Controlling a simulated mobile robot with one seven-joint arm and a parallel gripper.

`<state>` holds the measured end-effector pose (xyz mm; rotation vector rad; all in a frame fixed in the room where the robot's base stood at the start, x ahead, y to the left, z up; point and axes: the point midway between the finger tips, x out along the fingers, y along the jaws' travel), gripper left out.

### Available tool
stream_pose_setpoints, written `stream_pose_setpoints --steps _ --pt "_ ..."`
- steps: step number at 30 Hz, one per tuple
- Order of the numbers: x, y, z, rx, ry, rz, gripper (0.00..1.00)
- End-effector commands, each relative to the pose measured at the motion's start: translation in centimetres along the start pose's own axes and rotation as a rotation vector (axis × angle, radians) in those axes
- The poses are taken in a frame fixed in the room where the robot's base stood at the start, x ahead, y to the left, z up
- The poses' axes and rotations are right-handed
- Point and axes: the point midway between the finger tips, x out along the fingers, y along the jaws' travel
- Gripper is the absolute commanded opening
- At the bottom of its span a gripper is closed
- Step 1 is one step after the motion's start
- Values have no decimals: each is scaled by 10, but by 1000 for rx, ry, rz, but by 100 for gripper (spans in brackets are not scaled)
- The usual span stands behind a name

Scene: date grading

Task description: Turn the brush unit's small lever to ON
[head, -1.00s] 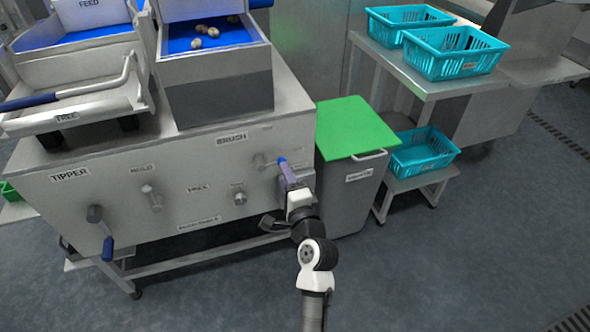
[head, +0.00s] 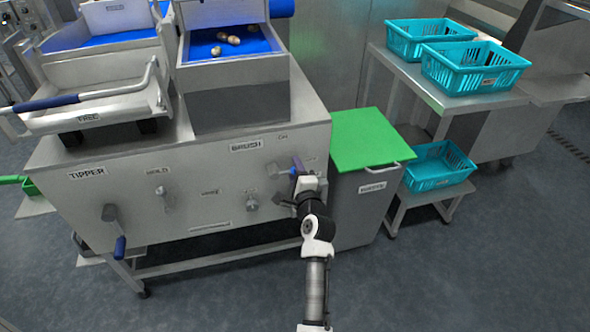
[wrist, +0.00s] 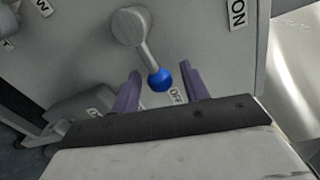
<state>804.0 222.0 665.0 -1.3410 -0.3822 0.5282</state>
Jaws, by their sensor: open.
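The brush unit's small lever shows in the wrist view as a grey round hub (wrist: 127,27) with a metal arm and a blue ball tip (wrist: 160,79). The ball points at the OFF label (wrist: 177,95). The ON label (wrist: 238,14) is up and to the right of the hub. My gripper (wrist: 160,69) is open, with one purple finger on each side of the ball; I cannot see clear contact. In the head view, my gripper (head: 300,176) is at the right end of the front panel, under the BRUSH label (head: 246,146), and partly hides the lever.
A grey bin with a green lid (head: 370,138) stands close to the right of the panel. Other panel controls, including a blue-handled crank (head: 119,247), are to the left. Teal baskets (head: 472,80) sit on a bench behind right. The floor at front right is clear.

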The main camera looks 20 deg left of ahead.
Motion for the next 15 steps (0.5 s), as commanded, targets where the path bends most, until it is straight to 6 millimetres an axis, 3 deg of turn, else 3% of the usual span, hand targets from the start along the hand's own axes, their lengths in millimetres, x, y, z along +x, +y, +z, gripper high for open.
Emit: stream_pose_setpoints --steps 11,15 --pt "8 0 0 -1 0 0 45" --pt "7 0 0 -1 0 0 29"
